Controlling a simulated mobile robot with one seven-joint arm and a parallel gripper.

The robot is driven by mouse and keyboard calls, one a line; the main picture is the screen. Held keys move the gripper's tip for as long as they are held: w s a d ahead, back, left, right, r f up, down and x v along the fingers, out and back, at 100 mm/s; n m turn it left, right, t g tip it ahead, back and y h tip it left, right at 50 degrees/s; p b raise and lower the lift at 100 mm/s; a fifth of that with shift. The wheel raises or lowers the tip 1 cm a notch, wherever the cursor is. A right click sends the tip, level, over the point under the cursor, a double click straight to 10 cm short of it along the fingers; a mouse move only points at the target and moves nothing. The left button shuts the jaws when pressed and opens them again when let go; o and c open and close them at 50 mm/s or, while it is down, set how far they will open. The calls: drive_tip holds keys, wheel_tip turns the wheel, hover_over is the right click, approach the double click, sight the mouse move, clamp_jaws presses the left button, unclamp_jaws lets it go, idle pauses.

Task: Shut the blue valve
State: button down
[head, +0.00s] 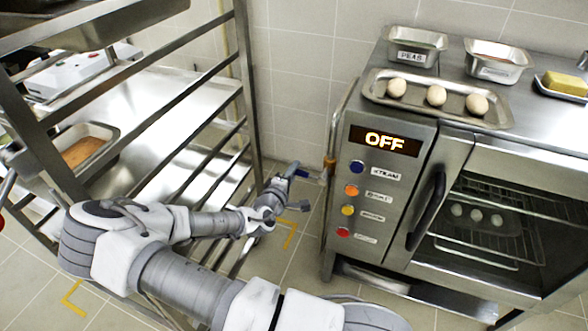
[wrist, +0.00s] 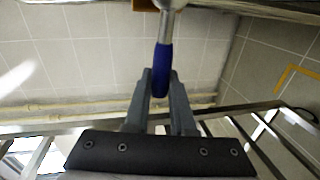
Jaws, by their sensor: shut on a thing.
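The blue valve handle (head: 302,173) sticks out to the left from a pipe at the left side of the oven. In the wrist view the blue handle (wrist: 163,65) hangs down from a metal stem, with its end between my fingers. My gripper (head: 291,171) is shut on the handle's end; in the wrist view, my gripper (wrist: 162,84) has one finger on each side of it. Part of the grip is hidden in the head view.
The steel oven (head: 400,200) has a display (head: 385,141) reading OFF and several coloured buttons. A tray with three round pale items (head: 436,96) and containers stand on top. A metal rack (head: 245,80) stands close on the left. A tiled wall is behind.

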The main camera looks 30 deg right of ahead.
drive_tip(key=shift+f, duration=0.35)
idle(0.3)
drive_tip(key=c, duration=1)
unclamp_jaws()
drive_tip(key=shift+c, duration=0.2)
drive_tip(key=p+v, duration=0.3)
drive_tip(key=v, duration=1.4)
drive_tip(key=shift+a+r, duration=0.2)
drive_tip(key=shift+a, duration=0.05)
drive_tip(key=shift+s+f, duration=0.1)
drive_tip(key=shift+s, duration=0.05)
